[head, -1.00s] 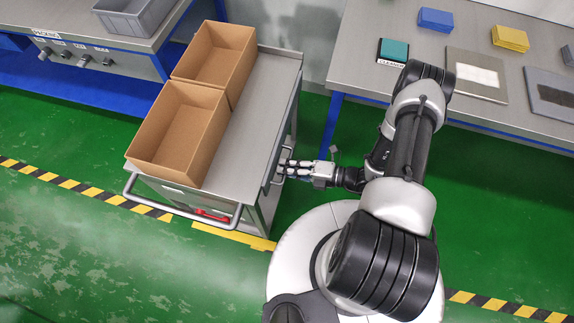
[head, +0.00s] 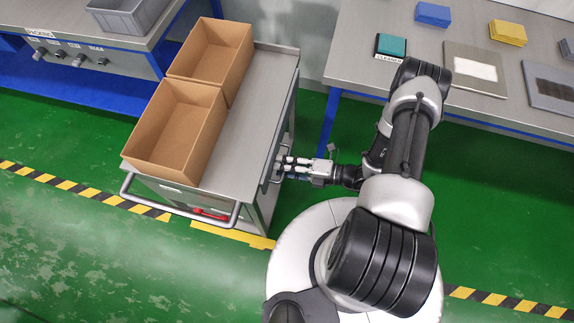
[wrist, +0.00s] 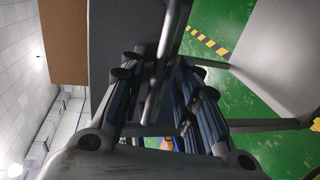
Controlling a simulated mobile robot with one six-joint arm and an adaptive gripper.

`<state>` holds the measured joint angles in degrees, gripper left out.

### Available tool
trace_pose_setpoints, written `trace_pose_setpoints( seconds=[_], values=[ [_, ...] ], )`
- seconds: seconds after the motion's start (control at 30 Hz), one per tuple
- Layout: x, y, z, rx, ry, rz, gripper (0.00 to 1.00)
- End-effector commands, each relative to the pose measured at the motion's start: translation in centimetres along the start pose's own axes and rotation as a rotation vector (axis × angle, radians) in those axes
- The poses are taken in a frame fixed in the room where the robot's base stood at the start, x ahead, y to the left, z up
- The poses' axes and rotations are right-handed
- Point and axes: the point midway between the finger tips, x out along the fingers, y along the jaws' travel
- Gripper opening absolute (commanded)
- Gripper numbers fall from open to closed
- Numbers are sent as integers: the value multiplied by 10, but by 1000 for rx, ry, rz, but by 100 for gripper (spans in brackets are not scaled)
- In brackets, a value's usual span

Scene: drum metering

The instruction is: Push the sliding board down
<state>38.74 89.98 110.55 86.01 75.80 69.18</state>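The sliding board seems to be the grey panel with a bar handle on the right side of the grey cart (head: 238,130). The board is hard to tell from the cart side in the head view. My gripper (head: 282,164) is at that side, level with the handle. In the wrist view, the grey bar handle (wrist: 163,65) passes between the two dark-blue fingers of my gripper (wrist: 175,70). The fingers stand apart with a gap to the bar on the right, so it looks open around the bar. Contact cannot be told.
Two open cardboard boxes (head: 157,158) stand on the cart top. A push bar (head: 180,206) spans the cart's front. A bench with sponges and boards (head: 380,68) is at the right. A packing bench (head: 150,42) stands at the upper left. Green floor is clear in front.

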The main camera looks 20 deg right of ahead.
Motion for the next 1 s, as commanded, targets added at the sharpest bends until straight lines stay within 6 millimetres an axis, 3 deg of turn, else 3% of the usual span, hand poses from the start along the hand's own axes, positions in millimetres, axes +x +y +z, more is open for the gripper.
trace_pose_setpoints(
  seconds=[0.17,0.5,0.7,1.0],
  values=[
    [-12,0,2,0,-4,0,30],
    [-80,0,2,-2,-8,-1,30],
    [-110,0,1,-1,-4,-1,30],
    [-120,0,0,1,0,-1,30]
  ],
)
